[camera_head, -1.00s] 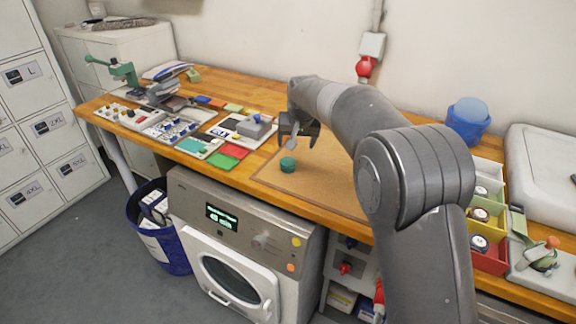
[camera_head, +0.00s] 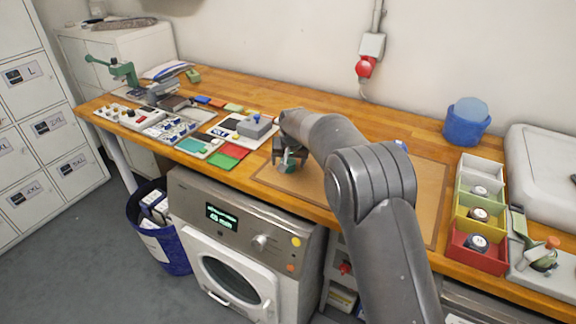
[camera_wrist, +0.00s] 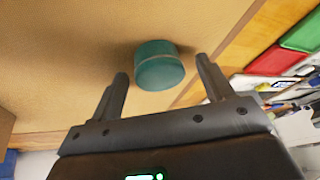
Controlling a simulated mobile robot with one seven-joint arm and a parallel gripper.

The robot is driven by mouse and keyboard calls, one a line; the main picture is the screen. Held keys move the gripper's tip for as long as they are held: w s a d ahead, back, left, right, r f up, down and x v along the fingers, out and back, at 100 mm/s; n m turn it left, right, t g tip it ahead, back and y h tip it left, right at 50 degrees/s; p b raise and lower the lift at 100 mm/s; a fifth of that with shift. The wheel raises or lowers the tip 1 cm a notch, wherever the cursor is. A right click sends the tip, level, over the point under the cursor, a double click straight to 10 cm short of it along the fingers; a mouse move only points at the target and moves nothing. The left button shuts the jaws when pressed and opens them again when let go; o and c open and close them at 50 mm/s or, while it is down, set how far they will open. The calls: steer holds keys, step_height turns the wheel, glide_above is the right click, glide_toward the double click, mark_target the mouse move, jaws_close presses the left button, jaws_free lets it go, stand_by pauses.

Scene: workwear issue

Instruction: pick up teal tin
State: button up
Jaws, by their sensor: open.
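The teal tin (camera_wrist: 160,66) is a short round tin standing on the brown work mat (camera_head: 425,200) on the wooden bench. In the wrist view it sits ahead of and between my gripper's two open fingers (camera_wrist: 163,80), with a visible gap to each fingertip. In the head view my gripper (camera_head: 284,163) is low over the mat's left part, and the teal tin (camera_head: 288,168) is partly hidden by it. Whether a finger touches the tin cannot be told there.
Green and red cards (camera_head: 222,160) and a grey box (camera_head: 254,126) lie left of the mat. Coloured bins (camera_head: 474,262) stand at its right. A blue tub (camera_head: 466,122) is at the back. The mat's right part is clear.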

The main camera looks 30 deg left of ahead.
steer(key=shift+c, duration=0.4)
steer(key=c, duration=1)
steer(key=shift+r, duration=0.1)
